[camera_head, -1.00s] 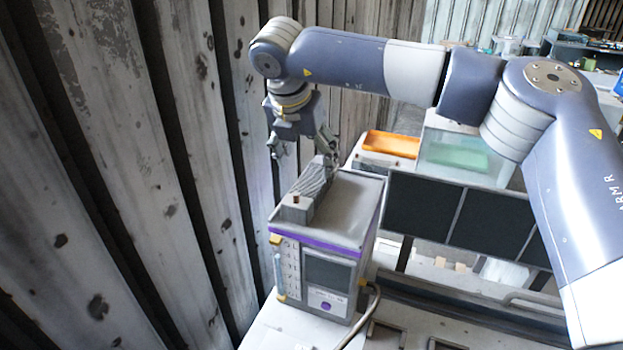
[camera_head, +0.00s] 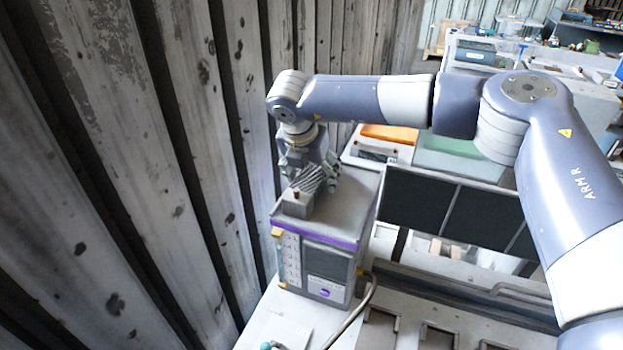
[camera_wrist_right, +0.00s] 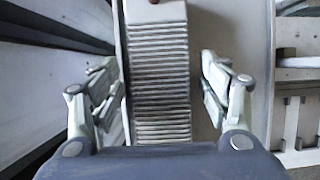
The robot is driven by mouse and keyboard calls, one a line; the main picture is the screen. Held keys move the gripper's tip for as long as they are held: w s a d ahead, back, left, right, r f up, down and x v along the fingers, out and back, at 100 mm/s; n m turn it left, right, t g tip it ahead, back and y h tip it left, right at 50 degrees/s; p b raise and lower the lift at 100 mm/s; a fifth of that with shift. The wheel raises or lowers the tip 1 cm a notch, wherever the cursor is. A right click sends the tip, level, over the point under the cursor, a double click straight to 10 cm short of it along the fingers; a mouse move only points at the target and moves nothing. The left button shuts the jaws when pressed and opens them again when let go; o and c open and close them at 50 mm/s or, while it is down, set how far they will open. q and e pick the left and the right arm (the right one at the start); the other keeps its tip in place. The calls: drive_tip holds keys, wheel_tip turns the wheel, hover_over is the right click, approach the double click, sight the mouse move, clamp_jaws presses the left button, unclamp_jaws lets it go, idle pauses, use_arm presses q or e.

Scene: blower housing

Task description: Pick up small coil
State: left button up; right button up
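A grey ribbed part (camera_head: 311,179) with a plain block end and a small reddish-brown peg lies on top of a box-shaped instrument (camera_head: 345,205). It is the only coil-like thing I see, but I cannot tell for sure that it is the small coil. My right gripper (camera_head: 310,170) is just above and behind it in the head view. In the right wrist view the ribbed part (camera_wrist_right: 160,85) lies between the two spread fingers of my right gripper (camera_wrist_right: 160,92), with a gap on the right and a smaller one on the left. My left gripper is not in view.
A corrugated, stained wall (camera_head: 130,170) stands close on the left. Dark panels (camera_head: 455,215), an orange tray (camera_head: 388,133) and a glass-sided box (camera_head: 458,150) stand to the right. A cable (camera_head: 360,310) runs from the instrument.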

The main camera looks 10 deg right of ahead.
sight(314, 169)
drive_tip(key=c, duration=1.4)
drive_tip(key=shift+c, duration=0.2)
drive_tip(key=shift+w+r+b, duration=0.1)
drive_tip(key=shift+r+b, duration=0.5)
drive_tip(key=shift+b, duration=0.15)
wheel_tip(314, 169, up, 2)
drive_tip(key=shift+r+b, duration=0.1)
drive_tip(key=shift+b, duration=0.9)
use_arm(q)
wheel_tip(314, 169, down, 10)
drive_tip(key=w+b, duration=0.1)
drive_tip(key=b, duration=0.6)
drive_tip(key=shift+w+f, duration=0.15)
use_arm(e)
drive_tip(key=s+r, duration=0.3)
drive_tip(key=s, duration=0.5)
drive_tip(key=s+r, duration=0.2)
drive_tip(key=s, duration=0.6)
drive_tip(key=shift+a+r, duration=0.4)
drive_tip(key=shift+a, duration=0.05)
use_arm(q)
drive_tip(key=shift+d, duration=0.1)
use_arm(e)
drive_tip(key=shift+s+f, duration=0.1)
